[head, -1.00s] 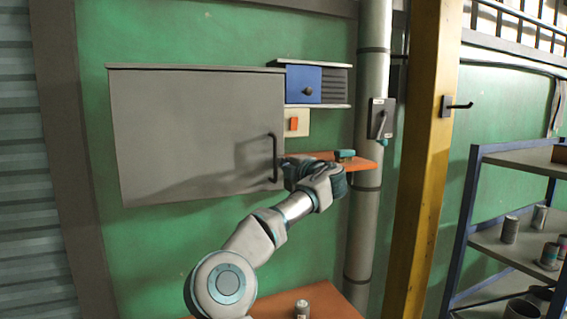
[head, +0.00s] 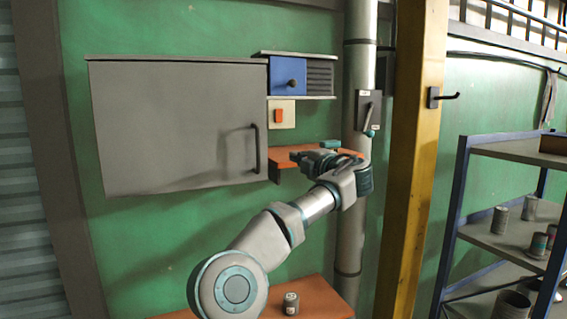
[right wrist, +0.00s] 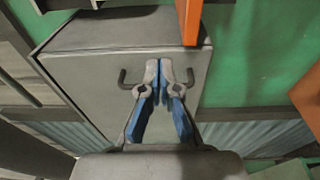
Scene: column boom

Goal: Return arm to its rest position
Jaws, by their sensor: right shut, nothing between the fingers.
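My right arm (head: 285,225) reaches up from the bottom of the head view. My right gripper (head: 303,157) is in front of the small orange shelf, right of the grey cabinet (head: 165,125) and apart from its dark handle (head: 256,148). The right wrist view shows the gripper's blue-grey fingers (right wrist: 158,80) shut together with nothing between them. The cabinet (right wrist: 90,70) lies behind them there, its door closed. My left gripper is not in view.
The orange shelf (head: 283,155) is close behind my right gripper. A pipe with a lever switch (head: 368,112) and a yellow post (head: 413,150) stand to the right. A can (head: 291,304) stands on the orange table (head: 325,296) below. A rack (head: 505,150) holds several cans.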

